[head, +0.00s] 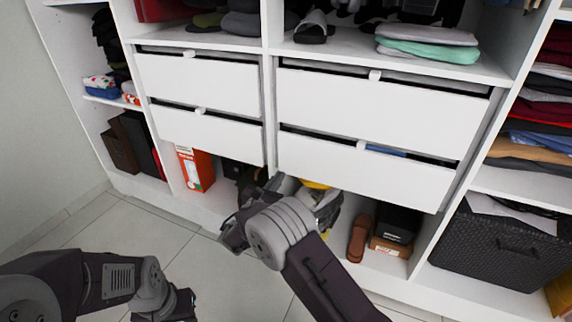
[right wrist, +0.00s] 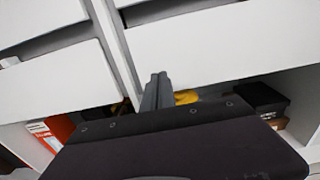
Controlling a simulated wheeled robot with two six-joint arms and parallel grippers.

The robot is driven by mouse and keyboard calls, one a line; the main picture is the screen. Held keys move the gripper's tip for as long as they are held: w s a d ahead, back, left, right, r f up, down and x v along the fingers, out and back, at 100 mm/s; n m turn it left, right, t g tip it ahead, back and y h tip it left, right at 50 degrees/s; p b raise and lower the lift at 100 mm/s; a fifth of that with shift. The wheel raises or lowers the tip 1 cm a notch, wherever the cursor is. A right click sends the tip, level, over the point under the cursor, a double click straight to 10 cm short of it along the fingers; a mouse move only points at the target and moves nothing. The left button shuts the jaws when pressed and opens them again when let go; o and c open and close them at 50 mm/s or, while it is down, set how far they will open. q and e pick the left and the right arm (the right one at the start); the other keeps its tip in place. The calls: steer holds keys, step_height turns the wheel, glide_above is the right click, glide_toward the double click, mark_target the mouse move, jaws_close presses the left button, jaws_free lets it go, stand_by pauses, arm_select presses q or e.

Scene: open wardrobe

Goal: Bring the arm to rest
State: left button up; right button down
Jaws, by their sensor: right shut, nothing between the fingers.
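My right gripper (head: 273,184) is in front of the wardrobe, just below the lower drawers. In the right wrist view its grey fingers (right wrist: 157,90) are together with nothing between them. They point toward the divider between the two drawer columns; I cannot tell whether they touch it. My left gripper (head: 180,306) is low at the bottom left, over the floor and apart from the wardrobe. Its fingers are too dark and small to tell their state.
The lower left drawer (head: 207,132) and lower right drawer (head: 360,168) stand slightly open. An orange box (head: 196,170), brown shoes (head: 360,238) and a dark woven basket (head: 495,250) fill the bottom compartments. The tiled floor (head: 110,225) at left is clear.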

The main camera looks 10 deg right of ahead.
steer(key=v, duration=0.3)
steer(key=shift+s+a, duration=0.2)
steer(key=shift+s, duration=0.1)
